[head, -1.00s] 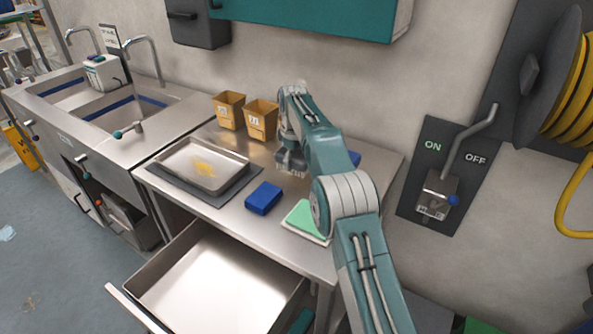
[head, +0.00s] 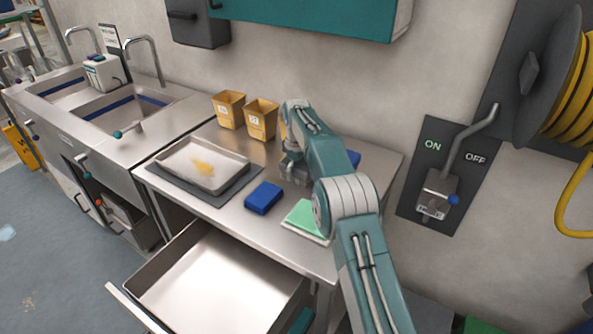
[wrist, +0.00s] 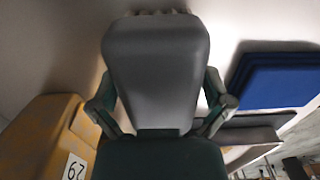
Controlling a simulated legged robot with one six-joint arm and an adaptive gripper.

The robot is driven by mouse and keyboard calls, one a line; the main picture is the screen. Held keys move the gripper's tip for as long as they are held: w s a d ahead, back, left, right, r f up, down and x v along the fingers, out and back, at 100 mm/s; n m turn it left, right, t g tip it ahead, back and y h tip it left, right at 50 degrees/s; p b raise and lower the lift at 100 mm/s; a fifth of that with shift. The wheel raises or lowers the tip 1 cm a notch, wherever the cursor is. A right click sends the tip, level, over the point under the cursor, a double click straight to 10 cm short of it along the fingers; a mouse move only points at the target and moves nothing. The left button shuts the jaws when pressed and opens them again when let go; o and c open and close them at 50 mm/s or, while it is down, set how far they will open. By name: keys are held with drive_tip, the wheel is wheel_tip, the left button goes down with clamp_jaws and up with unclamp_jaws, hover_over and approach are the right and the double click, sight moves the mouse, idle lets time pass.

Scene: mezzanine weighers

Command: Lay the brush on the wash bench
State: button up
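My gripper (head: 293,158) is low over the right part of the steel bench (head: 228,213). In the wrist view its two fingers (wrist: 160,95) lie against the sides of a grey block with pale bristles at its edge, the brush (wrist: 157,65). In the head view the brush (head: 294,175) hangs under the gripper, bristles down, at or just above the bench top; contact is hard to tell. My arm hides part of the bench behind it. A sink bench (head: 150,138) with basins and taps stands to the left.
A tray (head: 202,167) lies on a dark mat at left. A blue block (head: 263,198) and a green pad (head: 303,217) are near the front edge. The drawer (head: 215,280) below is open and empty.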

wheel_tip(320, 180, up, 7)
drive_tip(key=shift+w+r, duration=0.1)
drive_tip(key=shift+r, duration=0.25)
idle(0.3)
